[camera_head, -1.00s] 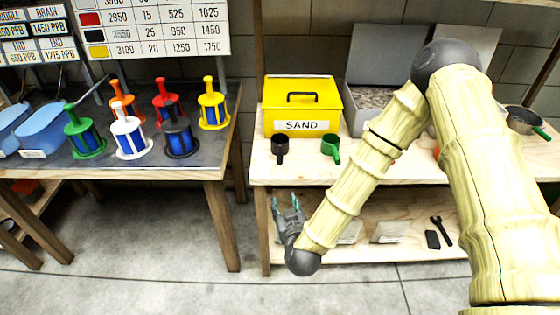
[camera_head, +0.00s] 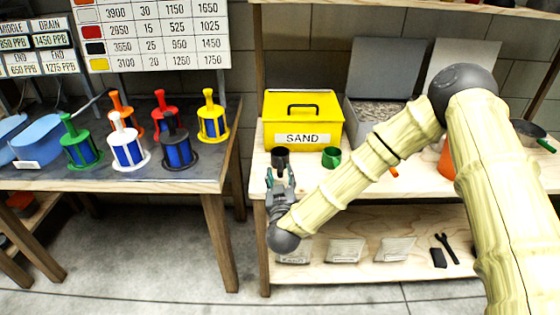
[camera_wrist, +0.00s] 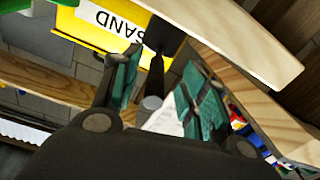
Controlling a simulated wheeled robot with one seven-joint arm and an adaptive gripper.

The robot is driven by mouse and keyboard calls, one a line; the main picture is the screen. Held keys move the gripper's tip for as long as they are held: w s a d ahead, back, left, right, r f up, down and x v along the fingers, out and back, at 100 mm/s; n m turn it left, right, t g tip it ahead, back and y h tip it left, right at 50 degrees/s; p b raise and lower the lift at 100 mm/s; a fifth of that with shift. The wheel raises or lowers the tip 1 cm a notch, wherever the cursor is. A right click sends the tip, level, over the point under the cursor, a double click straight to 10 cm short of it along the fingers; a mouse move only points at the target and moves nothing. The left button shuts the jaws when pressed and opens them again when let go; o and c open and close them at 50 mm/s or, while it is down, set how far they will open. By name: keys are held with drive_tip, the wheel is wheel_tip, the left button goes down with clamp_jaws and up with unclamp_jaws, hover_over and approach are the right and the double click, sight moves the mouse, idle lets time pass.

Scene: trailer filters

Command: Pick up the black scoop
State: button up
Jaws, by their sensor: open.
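The black scoop (camera_head: 280,155) stands near the front edge of the right table's top, in front of the yellow sand box (camera_head: 300,116). My gripper (camera_head: 281,178) is just in front of and below the scoop in the head view, fingers pointing up towards it. In the wrist view the two teal-padded fingers (camera_wrist: 162,82) are apart. The black scoop (camera_wrist: 164,36) shows beyond them, its dark handle reaching down into the gap between them. I cannot tell whether the fingers touch it; they are not closed on it.
A green scoop (camera_head: 331,157) stands to the right of the black one. An open grey box (camera_head: 368,88) stands behind my arm. The wooden tabletop edge (camera_wrist: 215,30) is close to the fingers. A lower shelf (camera_head: 340,268) holds packets.

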sight(280, 156)
drive_tip(key=w, duration=0.5)
drive_tip(key=shift+r, duration=0.25)
clamp_jaws()
